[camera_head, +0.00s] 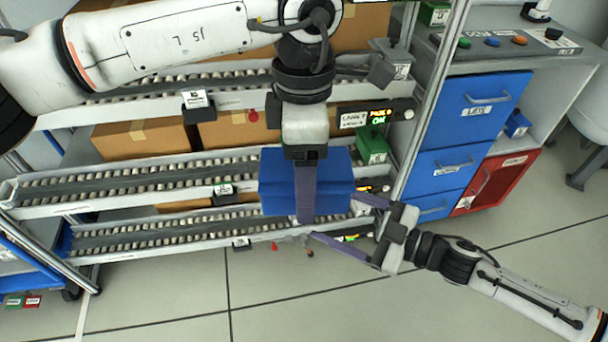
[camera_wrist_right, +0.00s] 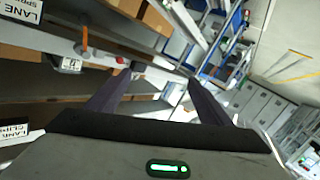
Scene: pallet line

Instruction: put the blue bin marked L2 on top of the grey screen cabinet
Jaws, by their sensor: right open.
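A blue bin (camera_head: 335,180) is in front of the lane rack in the head view. No L2 mark is readable on it. My left gripper (camera_head: 306,205) points down over it, with one purple finger lying across the bin's near side. The other finger is hidden, and the gripper appears shut on the bin. My right gripper (camera_head: 333,218) is open and empty just below and right of the bin. Its two fingers also show in the right wrist view (camera_wrist_right: 160,82), with nothing between them. I cannot make out a grey cabinet with a screen.
The roller-lane rack (camera_head: 130,187) holds brown boxes (camera_head: 145,138). A grey-topped bench (camera_head: 500,65) with buttons, blue drawers (camera_head: 480,108) and a red door (camera_head: 495,182) stands at the right. Grey lockers (camera_wrist_right: 262,105) show in the right wrist view. Open floor (camera_head: 300,300) lies in front.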

